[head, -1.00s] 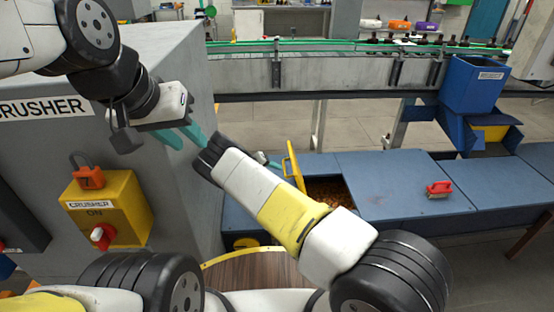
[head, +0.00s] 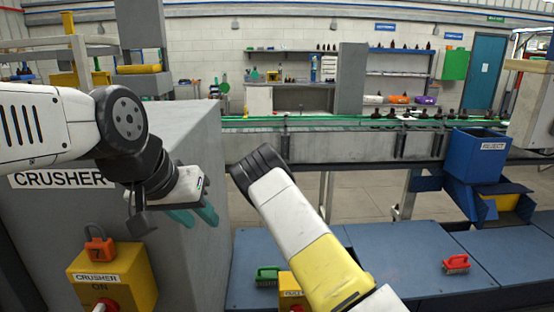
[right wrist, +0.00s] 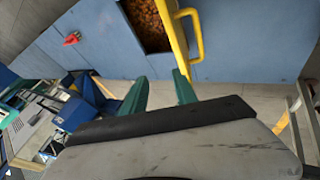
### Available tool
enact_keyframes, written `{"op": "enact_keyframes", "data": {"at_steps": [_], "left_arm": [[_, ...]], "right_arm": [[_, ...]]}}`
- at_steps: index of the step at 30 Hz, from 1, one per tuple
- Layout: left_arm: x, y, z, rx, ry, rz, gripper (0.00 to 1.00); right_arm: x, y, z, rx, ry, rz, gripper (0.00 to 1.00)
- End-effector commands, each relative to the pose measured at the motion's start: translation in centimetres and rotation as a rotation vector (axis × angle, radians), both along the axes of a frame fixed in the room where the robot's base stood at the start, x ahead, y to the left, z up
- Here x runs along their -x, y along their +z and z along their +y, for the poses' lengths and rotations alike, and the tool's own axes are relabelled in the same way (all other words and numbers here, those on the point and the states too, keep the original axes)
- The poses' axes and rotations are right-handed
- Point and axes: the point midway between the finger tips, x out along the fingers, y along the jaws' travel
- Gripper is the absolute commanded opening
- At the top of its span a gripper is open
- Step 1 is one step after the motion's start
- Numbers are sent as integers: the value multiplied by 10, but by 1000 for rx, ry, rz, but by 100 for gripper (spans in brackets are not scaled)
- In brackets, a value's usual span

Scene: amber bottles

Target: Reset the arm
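My left gripper (head: 203,219) hangs in front of the grey crusher's side in the head view. Its two teal fingers are a little apart, with nothing seen between them. My right arm reaches up from the bottom of the head view, and its gripper is hidden there. In the right wrist view my right gripper (right wrist: 160,86) has its teal fingers spread, with nothing between them. They point toward the blue bench and a yellow handle (right wrist: 198,38).
The grey crusher (head: 190,150) stands close at left, with a yellow switch box (head: 125,273). Blue bench tops (head: 400,262) carry a red brush (head: 456,263) and a green brush (head: 267,275). An opening with amber pieces (right wrist: 148,22) shows beside the handle. A conveyor (head: 355,147) runs behind.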

Motion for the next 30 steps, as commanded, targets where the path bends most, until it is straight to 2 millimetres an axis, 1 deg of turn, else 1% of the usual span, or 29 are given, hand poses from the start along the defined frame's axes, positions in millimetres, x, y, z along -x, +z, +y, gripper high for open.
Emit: {"op": "enact_keyframes", "data": {"at_steps": [1, 3, 5, 8, 9, 11, 12, 14, 15, 17, 18, 20, 21, 23, 24, 26, 27, 29, 30], "left_arm": [[0, 0, 0, 0, 0, 1, 34], [0, 0, 0, 0, 0, 0, 34], [0, 0, 0, 0, 0, 0, 34], [0, 0, 0, 0, 0, 0, 34], [0, 0, 0, 0, 0, 0, 34], [0, 0, 0, 0, 0, 0, 34], [0, 0, 0, 0, 0, 0, 34], [0, 0, 0, 0, 0, 0, 34], [0, 0, 0, 0, 0, 0, 34], [0, 0, 0, 0, 0, 0, 34], [0, 0, 0, 0, 0, 0, 34], [0, 0, 0, 0, 0, 0, 34], [0, 0, 0, 0, 0, 0, 34], [0, 0, 0, 0, 0, 0, 34], [0, 0, 0, 0, 0, 0, 34], [0, 0, 0, 0, 0, 0, 34], [0, 0, 0, 0, 0, 0, 34], [0, 0, 0, 0, 0, 0, 34], [0, 0, 0, 0, 0, 0, 34]], "right_arm": [[7, 22, -15, -47, -36, 3, 34], [19, 45, -29, -106, -70, 13, 34], [30, 66, -40, -160, -92, 20, 34], [54, 99, -54, -252, -119, 31, 34], [64, 113, -58, -288, -128, 33, 34], [81, 132, -64, -342, -132, 36, 34], [92, 145, -67, -376, -134, 37, 34], [110, 165, -70, -426, -131, 36, 34], [123, 178, -72, -459, -127, 34, 34], [142, 197, -74, -503, -115, 30, 34], [156, 209, -75, -530, -107, 25, 34], [177, 227, -76, -570, -88, 18, 34], [192, 238, -76, -594, -74, 11, 34], [215, 254, -76, -624, -50, 0, 34], [230, 264, -76, -644, -34, -7, 34], [255, 278, -75, -667, -5, -22, 34], [271, 287, -74, -681, 13, -32, 34], [296, 298, -73, -695, 45, -48, 34], [313, 304, -72, -703, 65, -60, 34]]}}
